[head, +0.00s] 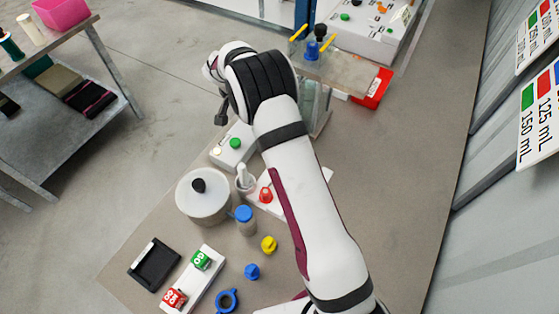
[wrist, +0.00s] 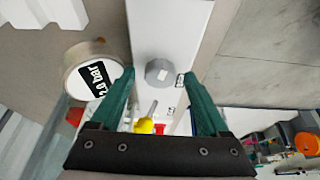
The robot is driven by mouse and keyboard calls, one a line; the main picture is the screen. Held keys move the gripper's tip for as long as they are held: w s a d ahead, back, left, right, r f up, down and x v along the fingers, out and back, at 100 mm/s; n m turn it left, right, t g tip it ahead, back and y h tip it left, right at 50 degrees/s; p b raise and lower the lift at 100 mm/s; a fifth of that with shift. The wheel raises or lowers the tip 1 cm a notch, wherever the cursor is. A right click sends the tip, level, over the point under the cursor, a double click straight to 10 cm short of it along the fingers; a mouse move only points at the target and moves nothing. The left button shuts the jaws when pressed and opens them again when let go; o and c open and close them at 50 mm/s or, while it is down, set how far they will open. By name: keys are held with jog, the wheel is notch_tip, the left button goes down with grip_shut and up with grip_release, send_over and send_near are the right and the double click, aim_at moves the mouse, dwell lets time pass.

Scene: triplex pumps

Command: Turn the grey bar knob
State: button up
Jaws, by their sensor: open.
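In the wrist view a round grey knob (wrist: 159,72) with a small pale mark sits on a white panel (wrist: 170,22). My gripper (wrist: 157,80) is open, its two green fingers apart, one to the left of the knob and one to the right. The knob appears between the fingertips with gaps on both sides. I cannot tell how far the fingertips are above it. A round piece with a black label ending in "0 bar" (wrist: 92,78) is left of the knob, close to the left finger. In the head view I cannot make out the knob.
In the head view a white pot (head: 203,205), a blue-capped jar (head: 245,220), a yellow knob (head: 269,244) and a black tray (head: 154,265) stand on the bench. A white box with a green button (head: 235,143) is beside my arm. Bare bench lies right of my arm.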

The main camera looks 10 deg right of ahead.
jog(key=n, duration=0.1)
jog(key=n+y, duration=0.1)
jog(key=n, duration=0.2)
jog(key=shift+s+d+n+t+y, duration=0.15)
jog(key=shift+d+n+t+y, duration=0.1)
jog(key=shift+n+t+y, duration=0.15)
jog(key=n, duration=0.1)
jog(key=n+y, duration=0.1)
jog(key=n, duration=0.1)
jog(key=n+y, duration=0.1)
jog(key=n, duration=0.1)
jog(key=shift+d+t, duration=0.25)
jog(key=shift+t, duration=0.05)
jog(key=a+v, duration=0.1)
jog(key=v, duration=1.5)
jog(key=s+r+m+g, duration=0.3)
jog(key=s, duration=2)
jog(key=shift+a+m+y, duration=0.15)
jog(key=shift+m+y, duration=0.25)
jog(key=shift+s+r, duration=0.1)
